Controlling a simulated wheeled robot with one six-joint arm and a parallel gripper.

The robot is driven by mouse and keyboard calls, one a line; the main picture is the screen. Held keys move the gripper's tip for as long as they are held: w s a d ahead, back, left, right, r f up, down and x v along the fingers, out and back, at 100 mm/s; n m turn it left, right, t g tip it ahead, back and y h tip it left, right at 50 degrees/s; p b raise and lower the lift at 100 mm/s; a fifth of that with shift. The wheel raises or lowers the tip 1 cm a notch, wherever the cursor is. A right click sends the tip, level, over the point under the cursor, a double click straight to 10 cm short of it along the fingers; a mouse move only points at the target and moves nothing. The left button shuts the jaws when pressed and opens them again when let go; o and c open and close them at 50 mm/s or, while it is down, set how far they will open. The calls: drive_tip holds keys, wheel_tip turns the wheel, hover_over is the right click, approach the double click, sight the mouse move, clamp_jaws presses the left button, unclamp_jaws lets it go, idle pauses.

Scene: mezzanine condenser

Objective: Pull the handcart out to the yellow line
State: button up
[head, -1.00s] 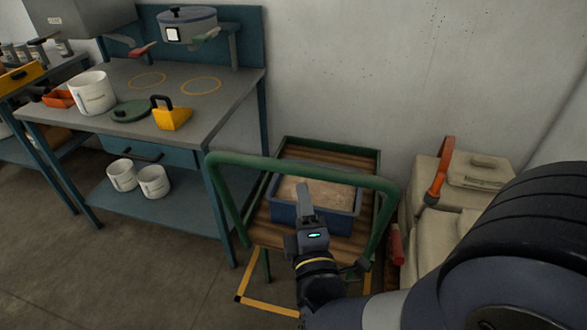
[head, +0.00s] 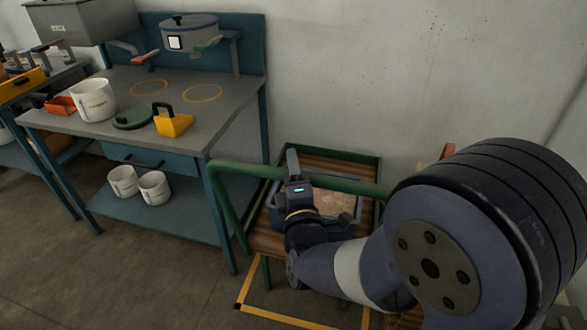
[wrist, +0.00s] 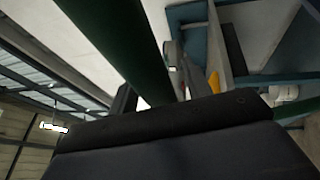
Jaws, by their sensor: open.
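The handcart has a green tube handle (head: 228,200) and a brown slatted deck (head: 262,241). It stands against the wall, beside the workbench. A blue tub (head: 345,207) of pale, sandy material sits on its deck, partly hidden by my arm. Yellow line (head: 290,319) marking lies on the floor in front of the cart. My gripper (head: 293,162) is open at the handle's top bar, near its middle. In the wrist view the green bar (wrist: 118,45) runs close by, seemingly between the fingers; contact cannot be told.
The workbench (head: 125,80) on the left holds a white mug (head: 93,100), a yellow scoop (head: 172,122) and a green lid (head: 132,118). Two white mugs stand on its lower shelf (head: 180,215). Sacks at the right are mostly hidden by my arm. Floor at front left is clear.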

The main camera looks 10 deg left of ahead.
drive_tip(key=shift+c, duration=0.5)
clamp_jaws()
